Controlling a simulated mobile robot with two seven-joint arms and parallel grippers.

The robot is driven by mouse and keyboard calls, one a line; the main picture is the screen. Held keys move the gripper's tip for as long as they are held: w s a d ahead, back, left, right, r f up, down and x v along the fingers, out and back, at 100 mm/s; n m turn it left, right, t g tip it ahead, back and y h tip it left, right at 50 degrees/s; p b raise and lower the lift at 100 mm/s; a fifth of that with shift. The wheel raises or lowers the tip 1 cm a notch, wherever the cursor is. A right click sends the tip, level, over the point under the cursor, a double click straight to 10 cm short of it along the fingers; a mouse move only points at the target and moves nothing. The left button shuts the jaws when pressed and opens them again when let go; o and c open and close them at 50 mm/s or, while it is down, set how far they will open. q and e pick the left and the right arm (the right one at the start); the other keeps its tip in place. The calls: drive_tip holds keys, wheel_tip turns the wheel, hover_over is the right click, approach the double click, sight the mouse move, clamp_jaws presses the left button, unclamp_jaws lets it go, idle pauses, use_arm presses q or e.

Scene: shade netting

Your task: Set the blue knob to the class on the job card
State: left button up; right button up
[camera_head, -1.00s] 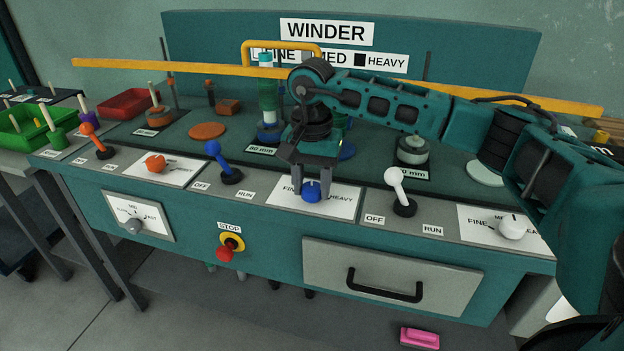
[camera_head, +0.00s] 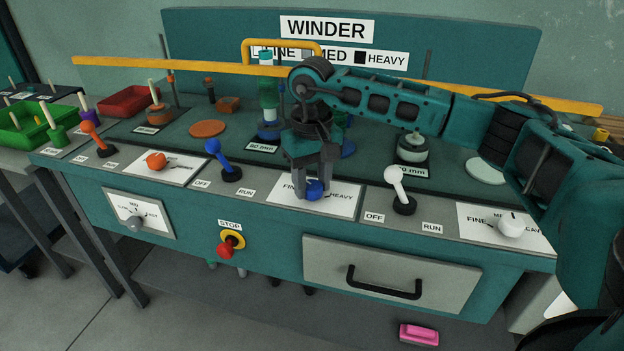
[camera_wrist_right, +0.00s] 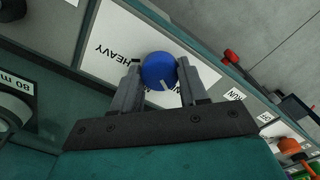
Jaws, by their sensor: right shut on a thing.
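The blue knob (camera_head: 316,190) sits on a white label (camera_head: 342,205) in the middle of the front panel, with FINE at its left and HEAVY at its right. My right gripper (camera_head: 311,184) is shut on it, a finger on each side. In the right wrist view the knob (camera_wrist_right: 158,68) lies between the fingers. Its white mark points away from HEAVY, toward the FINE side and somewhat to the back. I cannot make out a job card. My left gripper is not in view.
An orange knob (camera_head: 156,161) and a white knob (camera_head: 511,224) sit on similar labels. A blue lever (camera_head: 217,156) and a white lever (camera_head: 397,186) flank the blue knob. The WINDER backboard's key (camera_head: 335,57) pairs FINE, MED and HEAVY with shaded squares. A yellow bar crosses behind.

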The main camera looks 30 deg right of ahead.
sight(312, 185)
idle(0.3)
drive_tip(key=o, duration=1.1)
drive_tip(key=shift+c, duration=0.2)
wheel_tip(312, 185, up, 13)
drive_tip(key=p, duration=0.2)
drive_tip(key=shift+f, duration=0.1)
